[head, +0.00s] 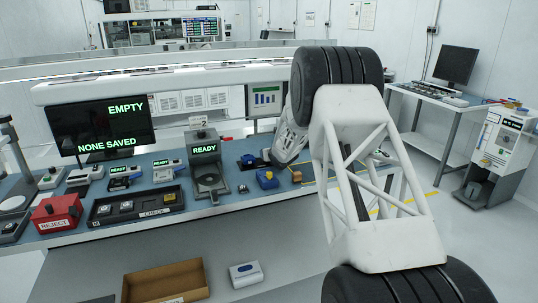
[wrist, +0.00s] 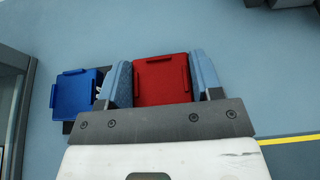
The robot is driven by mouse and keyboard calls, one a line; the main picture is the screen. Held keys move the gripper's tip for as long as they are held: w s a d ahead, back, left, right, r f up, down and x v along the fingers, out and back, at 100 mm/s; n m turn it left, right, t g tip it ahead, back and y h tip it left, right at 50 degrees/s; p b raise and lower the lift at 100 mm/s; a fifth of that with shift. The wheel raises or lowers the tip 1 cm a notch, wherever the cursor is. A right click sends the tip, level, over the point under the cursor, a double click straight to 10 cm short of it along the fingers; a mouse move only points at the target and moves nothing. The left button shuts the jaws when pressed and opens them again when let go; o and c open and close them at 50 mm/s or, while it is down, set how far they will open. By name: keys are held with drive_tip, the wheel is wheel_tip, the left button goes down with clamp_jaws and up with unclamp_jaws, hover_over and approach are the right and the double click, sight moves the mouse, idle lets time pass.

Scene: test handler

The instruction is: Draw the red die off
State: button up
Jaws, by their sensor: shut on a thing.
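In the wrist view the red die (wrist: 160,82) is a red block with small raised tabs at its edges. It sits between the two blue-grey finger pads of my gripper (wrist: 162,78), which is shut on it. Its underside is hidden, so I cannot tell whether it is clear of what is below. A blue block (wrist: 77,95) of similar shape lies just left of the left finger, on a dark base. In the head view I cannot make out the red die near my gripper.
In the head view a tester reading READY (head: 205,150) stands on the blue bench. Left of it are a black CHECK tray (head: 140,214) and a red REJECT box (head: 57,213). A monitor (head: 115,130) reads EMPTY, NONE SAVED. A cardboard box (head: 165,284) is in front.

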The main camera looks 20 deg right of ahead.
drive_tip(key=shift+r, duration=0.65)
idle(0.8)
drive_tip(key=shift+r, duration=0.6)
idle(0.4)
drive_tip(key=shift+r, duration=0.1)
